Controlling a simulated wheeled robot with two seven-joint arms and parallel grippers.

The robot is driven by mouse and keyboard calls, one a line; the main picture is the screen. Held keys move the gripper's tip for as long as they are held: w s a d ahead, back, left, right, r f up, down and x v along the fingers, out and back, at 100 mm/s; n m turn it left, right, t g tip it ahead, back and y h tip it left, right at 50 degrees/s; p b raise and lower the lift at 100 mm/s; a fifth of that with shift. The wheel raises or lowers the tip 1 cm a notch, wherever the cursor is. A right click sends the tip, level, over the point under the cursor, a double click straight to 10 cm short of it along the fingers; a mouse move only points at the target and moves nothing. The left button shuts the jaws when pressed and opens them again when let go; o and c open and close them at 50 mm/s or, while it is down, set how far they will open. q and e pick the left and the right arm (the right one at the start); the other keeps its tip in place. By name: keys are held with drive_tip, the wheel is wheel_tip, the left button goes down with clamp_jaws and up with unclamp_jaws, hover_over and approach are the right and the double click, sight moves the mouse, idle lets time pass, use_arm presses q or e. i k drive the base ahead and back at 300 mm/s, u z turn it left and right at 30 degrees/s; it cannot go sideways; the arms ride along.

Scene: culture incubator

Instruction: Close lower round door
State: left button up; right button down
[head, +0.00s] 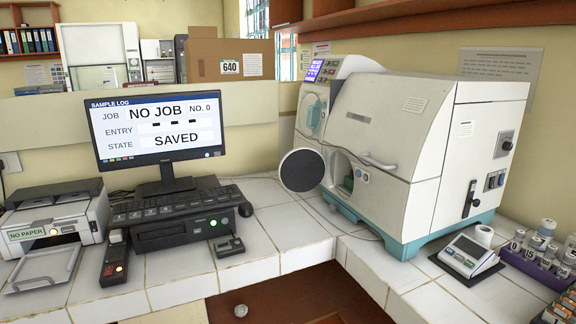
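The culture incubator (385,140) is a white cabinet on a teal base, standing on the tiled counter at the right. Its lower round door (302,170) is a dark grey disc with a pale rim. It stands open, swung out to the left of the lower round opening (343,175). Something green shows inside that opening. A smaller teal round port (313,115) sits higher on the same face; I cannot tell if it is shut. Neither of my grippers is in view.
A monitor (157,125) reading "NO JOB" and "SAVED", a keyboard (165,203) and a printer (52,225) stand at the left. A small scale (467,253) and a purple vial rack (535,262) are at the right. Bare counter (285,222) lies below the door.

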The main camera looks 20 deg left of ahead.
sight(302, 169)
drive_tip(key=z, duration=1.35)
drive_tip(key=k, duration=0.15)
drive_tip(key=u, duration=2.5)
drive_tip(key=i, duration=1)
drive_tip(key=z, duration=0.85)
drive_tip(key=i, duration=0.75)
drive_tip(key=z, duration=0.85)
